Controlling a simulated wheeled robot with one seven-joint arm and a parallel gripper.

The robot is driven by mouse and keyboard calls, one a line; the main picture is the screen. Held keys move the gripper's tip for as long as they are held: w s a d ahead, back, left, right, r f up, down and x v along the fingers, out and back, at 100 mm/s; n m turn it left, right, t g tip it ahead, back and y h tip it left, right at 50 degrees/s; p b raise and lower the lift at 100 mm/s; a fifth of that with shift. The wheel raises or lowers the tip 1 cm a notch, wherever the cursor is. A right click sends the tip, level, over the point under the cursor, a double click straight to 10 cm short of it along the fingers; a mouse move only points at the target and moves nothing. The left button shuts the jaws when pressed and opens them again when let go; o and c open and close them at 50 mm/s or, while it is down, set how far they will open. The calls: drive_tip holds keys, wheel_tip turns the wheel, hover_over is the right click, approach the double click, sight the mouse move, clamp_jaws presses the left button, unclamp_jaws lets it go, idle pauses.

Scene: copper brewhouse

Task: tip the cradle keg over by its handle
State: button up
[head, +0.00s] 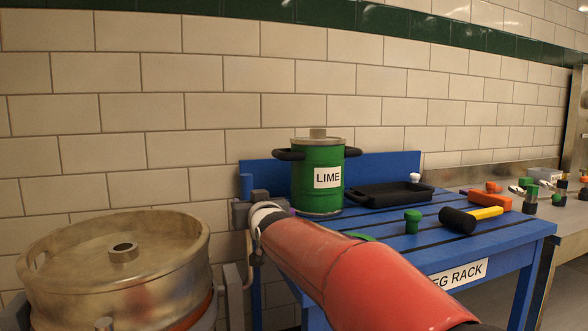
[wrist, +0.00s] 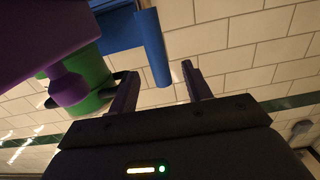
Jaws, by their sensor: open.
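The big metal keg (head: 115,262) sits upright in its cradle (head: 234,297) at the lower left of the head view. My gripper (head: 243,205) is at this blue cylinder, partly hidden by my arm. In the wrist view the blue cylinder (wrist: 151,46) shows between the two open fingers (wrist: 160,72). I cannot tell whether either finger touches it. The cylinder's lower part is hidden in the head view.
A green LIME keg (head: 309,185) stands on the blue rack (head: 517,232) close behind my gripper. A black tray (head: 393,195), a green stopper (head: 412,222) and a mallet (head: 470,216) lie on the rack. A purple thing (wrist: 40,35) is close in the wrist view. The tiled wall is behind.

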sight(248, 190)
drive_tip(key=shift+w+r+t, duration=0.15)
drive_tip(key=shift+w+r, duration=0.2)
drive_tip(key=shift+w, duration=0.25)
drive_tip(key=shift+w+r+t, duration=0.15)
drive_tip(key=shift+w+r, duration=0.15)
drive_tip(key=shift+w, duration=0.3)
drive_tip(key=p+x, duration=0.1)
drive_tip(key=x, duration=0.5)
drive_tip(key=shift+s+p, duration=0.1)
drive_tip(key=shift+p, duration=0.3)
drive_tip(key=shift+x, duration=0.8)
